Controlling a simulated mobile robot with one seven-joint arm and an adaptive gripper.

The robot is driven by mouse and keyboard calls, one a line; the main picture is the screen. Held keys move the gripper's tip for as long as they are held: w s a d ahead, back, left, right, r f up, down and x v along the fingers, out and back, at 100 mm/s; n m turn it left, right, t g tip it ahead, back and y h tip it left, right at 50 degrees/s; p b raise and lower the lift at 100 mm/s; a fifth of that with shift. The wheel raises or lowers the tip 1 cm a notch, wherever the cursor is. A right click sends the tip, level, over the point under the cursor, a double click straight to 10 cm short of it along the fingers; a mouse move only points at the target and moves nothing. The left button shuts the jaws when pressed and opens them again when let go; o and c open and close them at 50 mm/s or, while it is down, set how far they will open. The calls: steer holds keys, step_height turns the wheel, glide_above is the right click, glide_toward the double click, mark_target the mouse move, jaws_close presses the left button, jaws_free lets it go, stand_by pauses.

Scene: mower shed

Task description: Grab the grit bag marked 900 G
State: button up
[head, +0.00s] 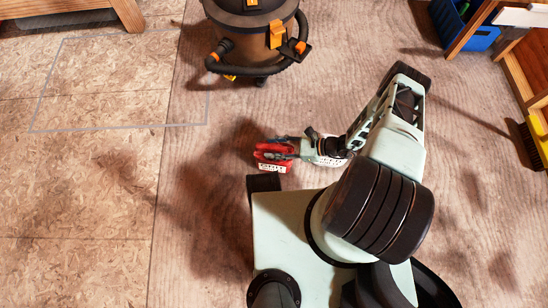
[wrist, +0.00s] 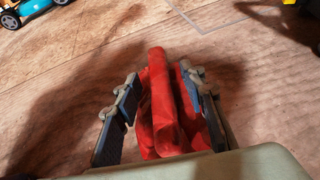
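A red bag (head: 272,155) with a white label lies on the floor in the middle of the head view. The label is too small to read there. In the wrist view the red bag (wrist: 163,105) stands up between the fingers, with its folded top towards the camera and no marking in sight. My gripper (head: 281,147) is down at the bag; it also shows in the wrist view (wrist: 160,85). Its fingers are spread, one on each side of the bag. They are very close to its sides; firm contact does not show.
A brown and black shop vacuum (head: 257,35) with a hose stands behind the bag. A blue bin (head: 472,25) and wooden shelving are at the right. A blue wheeled thing (wrist: 32,10) shows top left in the wrist view. The floor at left is clear.

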steer(key=shift+c, duration=0.6)
jaws_close()
steer(key=shift+r, duration=0.3)
